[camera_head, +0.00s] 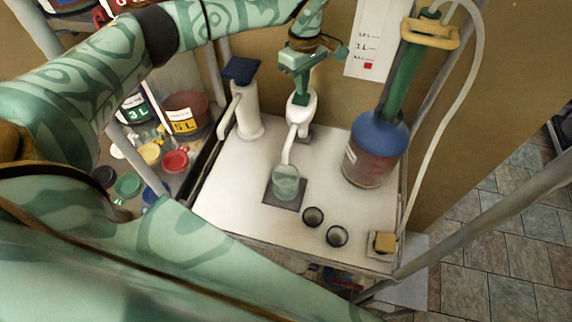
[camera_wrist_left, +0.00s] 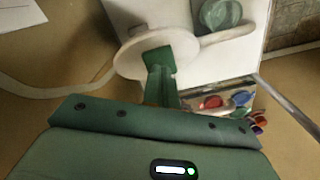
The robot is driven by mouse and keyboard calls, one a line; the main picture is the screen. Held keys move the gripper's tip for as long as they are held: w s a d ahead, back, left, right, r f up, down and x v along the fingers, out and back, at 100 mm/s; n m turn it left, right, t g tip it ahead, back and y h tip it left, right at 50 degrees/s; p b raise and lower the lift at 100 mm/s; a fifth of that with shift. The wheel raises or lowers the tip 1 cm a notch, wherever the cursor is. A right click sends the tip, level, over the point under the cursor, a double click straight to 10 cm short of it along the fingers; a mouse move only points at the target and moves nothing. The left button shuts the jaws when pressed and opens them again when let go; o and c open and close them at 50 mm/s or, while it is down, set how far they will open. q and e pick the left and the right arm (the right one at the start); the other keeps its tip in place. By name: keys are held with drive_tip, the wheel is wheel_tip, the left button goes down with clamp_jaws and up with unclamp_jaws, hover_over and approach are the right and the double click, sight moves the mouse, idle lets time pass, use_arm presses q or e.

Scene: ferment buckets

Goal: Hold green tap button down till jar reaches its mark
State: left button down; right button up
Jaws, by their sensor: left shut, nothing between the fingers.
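My left gripper (camera_head: 301,88) is shut and empty, pointing down onto the top of the white tap (camera_head: 300,108) in the middle of the table. In the left wrist view, my closed green fingertips (camera_wrist_left: 158,58) lie over the tap's round white top (camera_wrist_left: 185,52) and appear to touch it. The green button is not distinguishable; the fingers cover that spot. A pale green see-through jar (camera_head: 286,180) stands on a dark square mat (camera_head: 269,197) under the spout; it also shows in the left wrist view (camera_wrist_left: 218,14). I cannot read its level or mark.
Left on the table (camera_head: 232,195) stands another white tap (camera_head: 247,115) with a blue top. Two small dark cups (camera_head: 337,236) sit front right. A large blue-and-red vessel (camera_head: 374,155) with a hose stands right. A marked sheet (camera_head: 376,35) hangs behind. The left shelf holds buckets (camera_head: 184,117).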

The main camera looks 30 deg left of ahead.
use_arm(q)
drive_tip(key=shift+f+b, duration=0.4)
drive_tip(key=shift+f, duration=0.7)
idle(6.9)
